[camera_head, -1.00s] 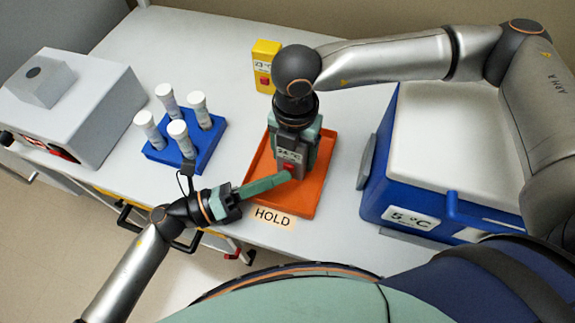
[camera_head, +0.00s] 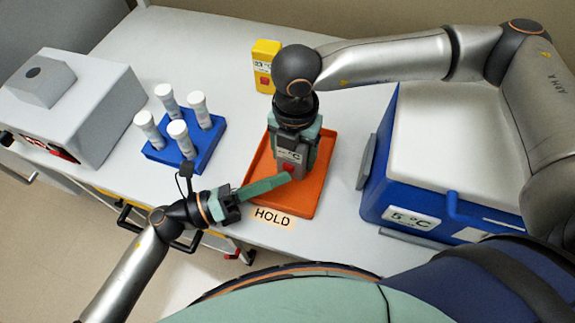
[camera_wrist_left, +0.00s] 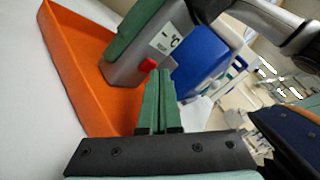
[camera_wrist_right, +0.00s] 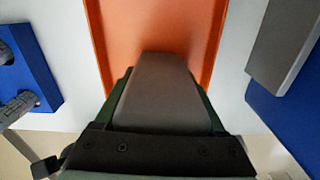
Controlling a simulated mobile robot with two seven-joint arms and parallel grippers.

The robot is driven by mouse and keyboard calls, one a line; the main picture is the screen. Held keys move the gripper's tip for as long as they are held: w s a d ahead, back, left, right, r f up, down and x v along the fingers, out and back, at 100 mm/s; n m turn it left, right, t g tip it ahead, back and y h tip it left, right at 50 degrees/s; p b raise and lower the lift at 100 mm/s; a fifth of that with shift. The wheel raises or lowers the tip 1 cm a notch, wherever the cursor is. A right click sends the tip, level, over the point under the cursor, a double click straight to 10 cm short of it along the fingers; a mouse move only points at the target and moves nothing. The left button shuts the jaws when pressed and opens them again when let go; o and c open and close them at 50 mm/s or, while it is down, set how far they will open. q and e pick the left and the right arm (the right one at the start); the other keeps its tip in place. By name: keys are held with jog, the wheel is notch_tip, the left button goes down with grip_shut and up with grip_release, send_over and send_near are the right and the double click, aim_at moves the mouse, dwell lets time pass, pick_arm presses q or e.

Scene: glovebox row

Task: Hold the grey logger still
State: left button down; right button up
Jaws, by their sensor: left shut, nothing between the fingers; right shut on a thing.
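The grey logger (camera_head: 289,157) stands upright in the orange tray (camera_head: 308,205), with a label and a red button on its front. My right gripper (camera_head: 296,140) is shut on the logger from above, one finger on each side; the right wrist view shows the logger (camera_wrist_right: 163,90) between the fingers. My left gripper (camera_head: 288,177) is shut and empty, its fingertips close to the red button. In the left wrist view the left fingertips (camera_wrist_left: 158,75) are just below the red button (camera_wrist_left: 148,64) on the logger (camera_wrist_left: 150,45); I cannot tell whether they touch.
A "HOLD" label (camera_head: 272,217) lies in front of the tray. A yellow logger (camera_head: 265,66) stands behind it. A blue rack (camera_head: 205,150) with several white-capped tubes and a grey machine (camera_head: 85,110) are left. A blue cooler (camera_head: 440,190) with white lid is right.

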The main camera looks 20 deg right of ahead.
pick_arm(q)
jog(key=shift+s+a, duration=0.3)
jog(key=shift+s, duration=0.1)
jog(key=shift+s+a, duration=0.8)
jog(key=shift+s, duration=0.2)
jog(key=shift+s+a, duration=0.8)
jog(key=shift+s, duration=0.2)
pick_arm(e)
jog(key=o, duration=1.5)
jog(key=shift+c, duration=0.2)
